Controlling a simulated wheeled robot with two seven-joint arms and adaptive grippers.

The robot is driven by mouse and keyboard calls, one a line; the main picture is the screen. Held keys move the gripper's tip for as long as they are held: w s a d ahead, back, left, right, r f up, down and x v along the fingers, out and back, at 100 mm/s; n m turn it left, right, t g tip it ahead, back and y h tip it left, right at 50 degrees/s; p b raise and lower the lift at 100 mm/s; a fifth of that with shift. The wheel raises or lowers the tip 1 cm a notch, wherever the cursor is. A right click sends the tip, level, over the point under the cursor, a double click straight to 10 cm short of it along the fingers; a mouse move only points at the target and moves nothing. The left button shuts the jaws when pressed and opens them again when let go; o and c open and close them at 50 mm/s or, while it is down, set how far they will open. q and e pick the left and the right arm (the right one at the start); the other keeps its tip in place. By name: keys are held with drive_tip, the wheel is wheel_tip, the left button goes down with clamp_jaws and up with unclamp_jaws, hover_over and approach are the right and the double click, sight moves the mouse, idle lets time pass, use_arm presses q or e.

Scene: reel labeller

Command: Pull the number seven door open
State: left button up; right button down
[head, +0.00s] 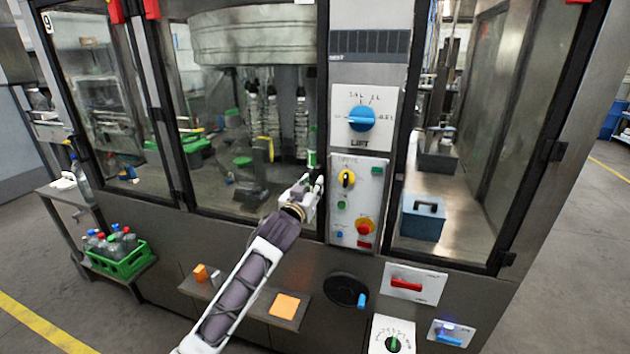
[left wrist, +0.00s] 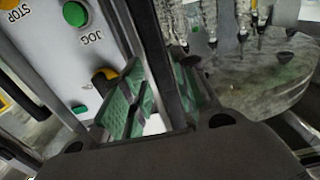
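No door with a legible seven shows in these frames. A glazed door in a dark frame (head: 245,208) covers the middle of the machine and appears closed. A second glazed door (head: 480,130) is right of the control panel, also apparently closed. My left gripper (head: 310,178) is at the lower right edge of the middle door, beside the panel. In the left wrist view its green-padded fingers (left wrist: 160,100) are apart, with the dark upright frame edge (left wrist: 152,45) showing between them. Contact cannot be told. My right gripper is out of view.
The control panel (head: 359,205) has knobs and buttons close to the gripper. A left pane carries a number 9 (head: 47,22). A green bottle crate (head: 120,262) stands at lower left. Floor is free at lower left and right.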

use_arm(q)
drive_tip(key=shift+p+x, duration=0.3)
drive_tip(key=shift+x, duration=1.35)
drive_tip(key=shift+c, duration=0.4)
clamp_jaws()
